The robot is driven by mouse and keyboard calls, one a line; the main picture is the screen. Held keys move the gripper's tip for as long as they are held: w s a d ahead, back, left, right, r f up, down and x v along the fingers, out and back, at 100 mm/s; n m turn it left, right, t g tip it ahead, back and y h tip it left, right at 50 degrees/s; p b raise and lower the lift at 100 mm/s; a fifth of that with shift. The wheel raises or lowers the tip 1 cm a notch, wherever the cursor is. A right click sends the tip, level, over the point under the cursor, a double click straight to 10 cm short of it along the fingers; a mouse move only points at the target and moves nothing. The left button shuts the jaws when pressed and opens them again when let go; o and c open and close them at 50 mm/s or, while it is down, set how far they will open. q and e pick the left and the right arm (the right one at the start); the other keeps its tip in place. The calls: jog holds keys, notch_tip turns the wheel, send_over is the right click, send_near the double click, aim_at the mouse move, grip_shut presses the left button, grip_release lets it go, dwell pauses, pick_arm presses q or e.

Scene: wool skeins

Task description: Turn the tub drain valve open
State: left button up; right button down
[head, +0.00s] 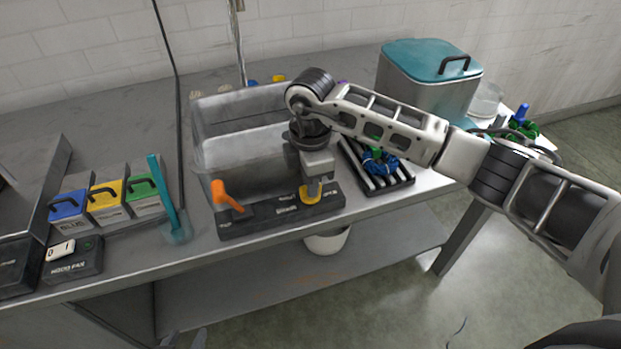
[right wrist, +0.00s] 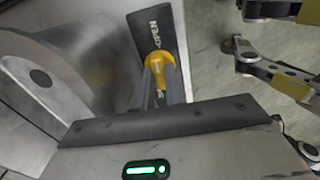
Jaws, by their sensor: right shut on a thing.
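A dark bar (head: 278,214) with pale labels runs along the front of the grey, see-through tub (head: 218,135). The yellow valve handle (head: 309,194) sits at its right end. My right gripper (head: 313,186) comes down from above and is shut on this handle. In the right wrist view the yellow handle (right wrist: 158,62) is between the two fingers of the gripper (right wrist: 155,85), and the word OPEN shows on the dark bar (right wrist: 152,30) just beyond it. The fingers hide part of the handle.
An orange lever (head: 226,196) rises from the bar's left end. A teal stick (head: 162,190) and blue, yellow and green-topped boxes (head: 107,203) stand left. A rack (head: 385,178) with blue yarn and a teal-lidded bin (head: 425,85) are right. A white bucket (head: 327,241) is below.

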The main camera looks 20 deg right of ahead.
jog(key=shift+r, duration=0.1)
jog(key=c, duration=1.4)
grip_release()
jog(key=shift+c, duration=0.2)
notch_tip(320, 180, up, 16)
jog(key=b, duration=0.1)
